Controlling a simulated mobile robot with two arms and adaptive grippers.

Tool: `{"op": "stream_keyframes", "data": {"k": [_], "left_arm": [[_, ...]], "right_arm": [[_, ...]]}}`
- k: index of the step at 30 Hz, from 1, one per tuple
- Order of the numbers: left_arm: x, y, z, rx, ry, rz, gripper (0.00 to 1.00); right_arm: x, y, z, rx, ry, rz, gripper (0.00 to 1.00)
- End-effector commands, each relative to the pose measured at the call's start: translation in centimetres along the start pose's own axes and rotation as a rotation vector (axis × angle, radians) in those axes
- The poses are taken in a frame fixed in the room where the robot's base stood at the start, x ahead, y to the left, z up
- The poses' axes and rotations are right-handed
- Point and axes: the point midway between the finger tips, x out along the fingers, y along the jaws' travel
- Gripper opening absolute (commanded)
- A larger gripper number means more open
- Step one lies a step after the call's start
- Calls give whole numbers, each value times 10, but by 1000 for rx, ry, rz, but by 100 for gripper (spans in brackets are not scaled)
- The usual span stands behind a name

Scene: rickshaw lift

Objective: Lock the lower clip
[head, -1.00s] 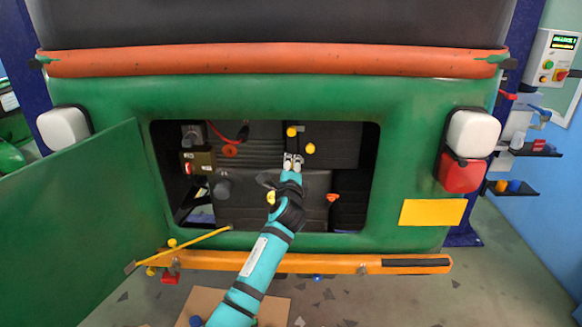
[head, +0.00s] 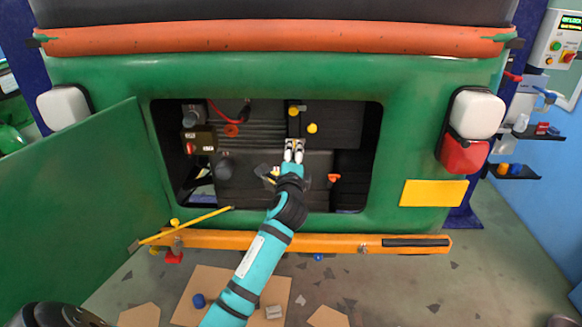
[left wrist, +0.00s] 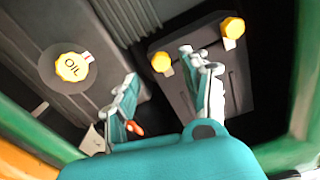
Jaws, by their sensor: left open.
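The open compartment in the green rear panel (head: 240,222) holds a black box (head: 345,115) with two yellow knobs, an upper one (head: 293,111) and a lower one (head: 312,128), apparently the clips. My left gripper (head: 294,145) is inside the opening, just below the lower knob. In the left wrist view my open fingers (left wrist: 163,92) point at the black box (left wrist: 205,85). Two yellow knobs show there, one nearer (left wrist: 161,62) and one farther right (left wrist: 232,27). I see nothing between the fingers. I cannot tell which knob there is the lower one, or whether a finger touches the box.
A yellow OIL cap (left wrist: 72,66) is left of my fingers. The green door (head: 85,205) hangs open at left. An orange bumper bar (head: 290,242) crosses below the opening. Cardboard (head: 220,282) lies on the floor.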

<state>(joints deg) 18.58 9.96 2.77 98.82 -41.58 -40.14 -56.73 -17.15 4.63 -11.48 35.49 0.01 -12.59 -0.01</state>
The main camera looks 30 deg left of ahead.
Motion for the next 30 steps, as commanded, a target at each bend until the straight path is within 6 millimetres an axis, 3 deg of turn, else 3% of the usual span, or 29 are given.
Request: {"op": "stream_keyframes", "data": {"k": [6,12,30], "left_arm": [[-45,1,0,-1,1,1,48],[-65,1,0,0,1,1,48],[-68,1,0,0,1,2,48]], "right_arm": [[0,0,0,1,0,-1,0],[0,-1,0,1,0,-1,0],[0,-1,0,1,0,-1,0]]}}
